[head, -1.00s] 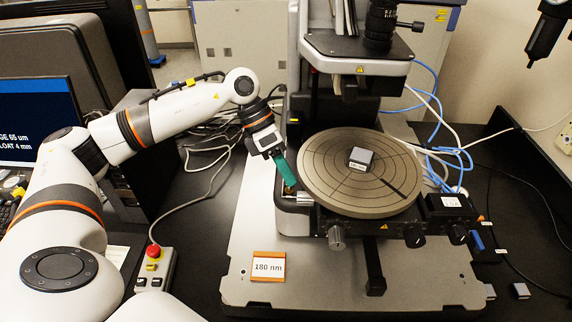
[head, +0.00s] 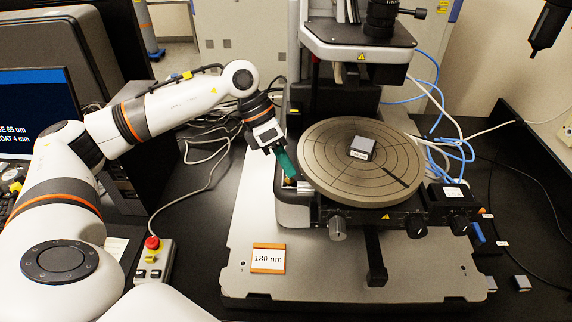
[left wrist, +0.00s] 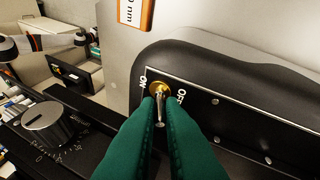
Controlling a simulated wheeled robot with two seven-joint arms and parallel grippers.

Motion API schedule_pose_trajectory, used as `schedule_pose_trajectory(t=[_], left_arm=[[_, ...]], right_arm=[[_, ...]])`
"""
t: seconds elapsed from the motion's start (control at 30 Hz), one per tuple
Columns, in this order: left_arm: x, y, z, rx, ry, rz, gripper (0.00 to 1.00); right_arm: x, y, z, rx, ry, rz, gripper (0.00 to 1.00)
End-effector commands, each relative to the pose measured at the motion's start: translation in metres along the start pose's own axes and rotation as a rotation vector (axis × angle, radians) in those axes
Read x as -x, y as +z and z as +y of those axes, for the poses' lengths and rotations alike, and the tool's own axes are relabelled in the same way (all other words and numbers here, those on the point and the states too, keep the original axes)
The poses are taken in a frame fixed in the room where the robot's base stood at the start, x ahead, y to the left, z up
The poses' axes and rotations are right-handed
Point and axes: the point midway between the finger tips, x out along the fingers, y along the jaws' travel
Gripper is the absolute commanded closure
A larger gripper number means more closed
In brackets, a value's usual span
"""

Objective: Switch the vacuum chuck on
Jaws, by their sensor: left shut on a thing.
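The vacuum switch (left wrist: 159,88) is a metal toggle with a brass collar on a black panel, between the printed words ON at left and OFF at right in the left wrist view. My left gripper (left wrist: 161,115), with green fingers, is shut on its lever. Which way the lever leans is hard to tell. In the head view my left gripper (head: 287,165) is at the left side of the round chuck (head: 335,178), and its fingers partly hide the switch. A small grey block (head: 361,148) sits on the chuck. My right gripper is not in view.
The microscope-like head (head: 360,45) stands above and behind the chuck. Knobs (head: 338,234) line the stage front. A 180 nm card (head: 268,258) lies on the base plate. A control box with a red button (head: 152,243) stands at the left. Blue tubes (head: 455,150) run at the right.

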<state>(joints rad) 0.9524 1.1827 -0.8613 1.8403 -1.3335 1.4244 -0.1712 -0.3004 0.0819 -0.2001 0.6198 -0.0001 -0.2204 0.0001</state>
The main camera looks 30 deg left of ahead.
Motion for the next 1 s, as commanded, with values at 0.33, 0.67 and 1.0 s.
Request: schedule_pose_trajectory(t=[0.33, 0.67, 1.0], left_arm=[[-0.008, 0.006, 0.007, -0.123, -0.23, 0.057, 1.0], [-0.01, 0.009, 0.018, -0.249, -0.475, 0.112, 1.0], [-0.01, 0.011, 0.025, -0.333, -0.638, 0.148, 1.0]], right_arm=[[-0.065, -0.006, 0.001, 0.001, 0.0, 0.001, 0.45], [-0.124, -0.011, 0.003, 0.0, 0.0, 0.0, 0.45], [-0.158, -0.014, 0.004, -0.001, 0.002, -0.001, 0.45]])
